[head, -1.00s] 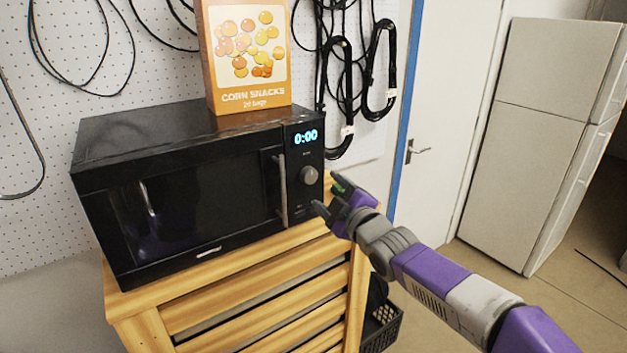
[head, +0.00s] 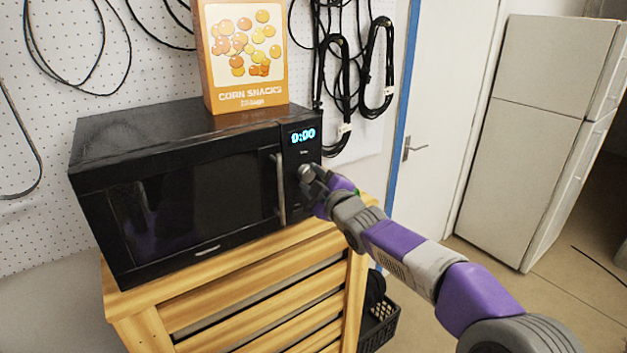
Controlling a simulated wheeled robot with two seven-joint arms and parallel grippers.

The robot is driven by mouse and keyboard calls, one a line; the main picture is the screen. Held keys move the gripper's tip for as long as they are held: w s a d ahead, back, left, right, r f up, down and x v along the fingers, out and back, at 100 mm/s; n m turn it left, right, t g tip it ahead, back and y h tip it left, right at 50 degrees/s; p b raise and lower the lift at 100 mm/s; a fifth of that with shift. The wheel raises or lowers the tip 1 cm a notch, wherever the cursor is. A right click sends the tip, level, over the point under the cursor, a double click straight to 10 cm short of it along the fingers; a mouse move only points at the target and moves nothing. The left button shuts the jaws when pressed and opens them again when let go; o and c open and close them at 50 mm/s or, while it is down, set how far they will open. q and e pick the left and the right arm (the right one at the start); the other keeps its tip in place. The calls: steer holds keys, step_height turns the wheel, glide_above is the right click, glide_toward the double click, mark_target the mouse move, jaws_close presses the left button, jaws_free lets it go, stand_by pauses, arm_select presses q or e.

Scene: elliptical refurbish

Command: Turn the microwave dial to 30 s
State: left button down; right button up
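The black microwave (head: 190,185) stands on a slatted wooden stand with its door shut. Its lit display (head: 303,136) reads 0:00. The round grey dial (head: 305,172) sits below the display on the control panel, partly covered by my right gripper. My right gripper (head: 309,180) is at the dial, its fingers around or against it. The fingers are small and overlap the dial, so I cannot tell whether they are closed on it. My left gripper is not in view.
A Corn Snacks box (head: 245,55) stands on top of the microwave. The vertical door handle (head: 280,188) is just left of the dial. The wooden stand (head: 250,310) is below. Cables hang on the pegboard behind. A black crate (head: 380,325) is on the floor at right.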

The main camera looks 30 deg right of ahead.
steer(key=c, duration=0.5)
steer(key=shift+c, duration=0.2)
steer(key=shift+r+m+p, duration=0.15)
steer(key=shift+m+p, duration=0.7)
steer(key=shift+m, duration=0.25)
steer(key=shift+m+g+p, duration=0.3)
steer(key=shift+m+p, duration=1.1)
steer(key=shift+m, duration=0.3)
steer(key=o, duration=1.1)
steer(key=shift+c, duration=0.2)
steer(key=shift+s, duration=0.15)
